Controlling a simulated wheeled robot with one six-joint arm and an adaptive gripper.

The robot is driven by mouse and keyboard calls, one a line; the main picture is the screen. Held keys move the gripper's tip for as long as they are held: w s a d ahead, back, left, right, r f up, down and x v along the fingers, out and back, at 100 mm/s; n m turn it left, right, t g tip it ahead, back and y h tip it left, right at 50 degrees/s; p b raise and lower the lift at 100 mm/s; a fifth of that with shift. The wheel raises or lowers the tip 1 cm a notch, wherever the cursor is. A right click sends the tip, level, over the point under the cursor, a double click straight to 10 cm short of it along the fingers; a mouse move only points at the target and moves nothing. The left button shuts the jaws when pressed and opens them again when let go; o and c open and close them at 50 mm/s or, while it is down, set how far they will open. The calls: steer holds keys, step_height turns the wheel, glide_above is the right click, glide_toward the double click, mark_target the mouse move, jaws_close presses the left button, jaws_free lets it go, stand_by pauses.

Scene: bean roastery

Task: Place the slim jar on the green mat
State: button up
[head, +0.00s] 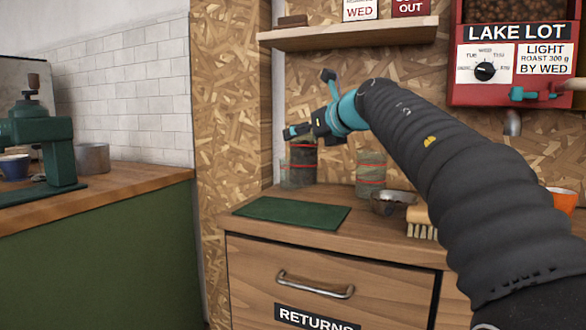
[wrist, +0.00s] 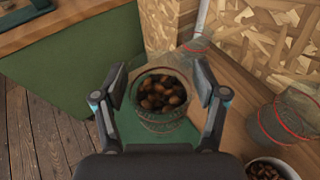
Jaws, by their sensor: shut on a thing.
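My gripper (head: 303,132) is shut on a slim clear jar (head: 303,160) holding dark brown beans. In the wrist view the jar (wrist: 160,100) sits upright between the two fingers (wrist: 160,88), with its open top facing the camera. The green mat (head: 290,212) lies flat and empty-looking on the wooden counter at the left end. In the wrist view the mat (wrist: 212,122) shows below and around the jar. The jar appears to be above the mat's back part; the gap under it is hard to tell.
Another clear jar with red bands (head: 371,175) stands right of the mat, also in the wrist view (wrist: 284,118). A clear glass (wrist: 195,46) stands near the corner post. A metal bowl (head: 388,203) and a brush (head: 420,222) lie further right. A shelf (head: 350,34) hangs above.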

mark_target(300, 156)
steer(key=shift+s+a+f, duration=0.25)
steer(key=shift+a+f, duration=0.15)
steer(key=shift+a, duration=0.25)
steer(key=shift+s+a+f, duration=0.2)
steer(key=shift+a+f, duration=0.2)
steer(key=shift+a, duration=0.2)
steer(key=shift+f+b, duration=1.1)
steer(key=shift+f, duration=0.85)
steer(key=shift+f, duration=0.15)
steer(key=o, duration=1.8)
steer(key=v, duration=1.2)
